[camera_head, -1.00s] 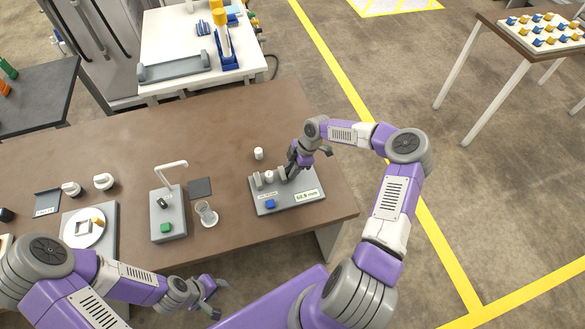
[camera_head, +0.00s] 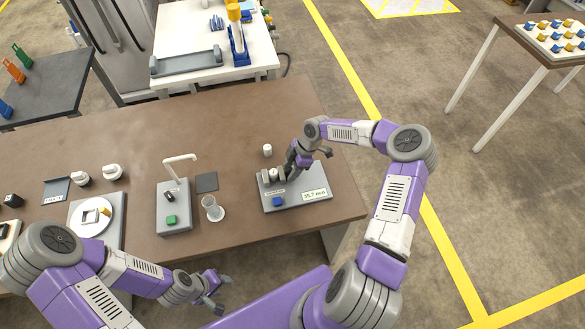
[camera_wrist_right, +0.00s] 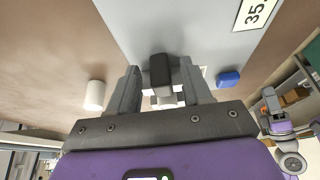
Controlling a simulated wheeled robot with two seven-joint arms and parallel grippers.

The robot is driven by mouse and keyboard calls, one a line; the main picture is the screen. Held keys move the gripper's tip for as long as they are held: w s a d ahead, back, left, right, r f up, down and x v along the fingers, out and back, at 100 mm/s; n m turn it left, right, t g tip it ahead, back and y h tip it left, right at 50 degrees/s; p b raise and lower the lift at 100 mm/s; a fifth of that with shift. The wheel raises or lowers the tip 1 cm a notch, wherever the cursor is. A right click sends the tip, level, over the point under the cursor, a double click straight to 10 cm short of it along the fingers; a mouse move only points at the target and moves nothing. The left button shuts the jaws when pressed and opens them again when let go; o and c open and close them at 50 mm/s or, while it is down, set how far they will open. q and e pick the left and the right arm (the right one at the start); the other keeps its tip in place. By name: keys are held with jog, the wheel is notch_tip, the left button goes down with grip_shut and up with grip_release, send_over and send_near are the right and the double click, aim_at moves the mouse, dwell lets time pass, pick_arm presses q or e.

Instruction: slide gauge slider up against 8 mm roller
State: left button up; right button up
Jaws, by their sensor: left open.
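The grey gauge (camera_head: 310,187) lies on the brown table, its display (camera_head: 315,195) reading about 35.7 mm. Small pale and grey parts (camera_head: 267,178) sit close together at its left end; I cannot tell roller from jaw there. My right gripper (camera_head: 284,173) is low over these parts. In the right wrist view its fingers (camera_wrist_right: 160,70) are apart, on either side of a dark upright block (camera_wrist_right: 160,72), probably the slider; contact is unclear. A white cylinder (camera_head: 267,150) stands on the table behind the gauge. My left gripper (camera_head: 217,289) is open and empty at the table's front edge.
A blue button (camera_head: 277,201) is on the gauge's front. To the left are a grey dispenser stand (camera_head: 174,220) with a green button, a glass beaker (camera_head: 212,210), a dark mat (camera_head: 206,182) and a white round dish (camera_head: 84,218).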

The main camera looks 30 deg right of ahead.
jog(key=v, duration=0.7)
jog(key=shift+r+p, duration=0.25)
jog(key=shift+p, duration=0.05)
jog(key=shift+d, duration=0.15)
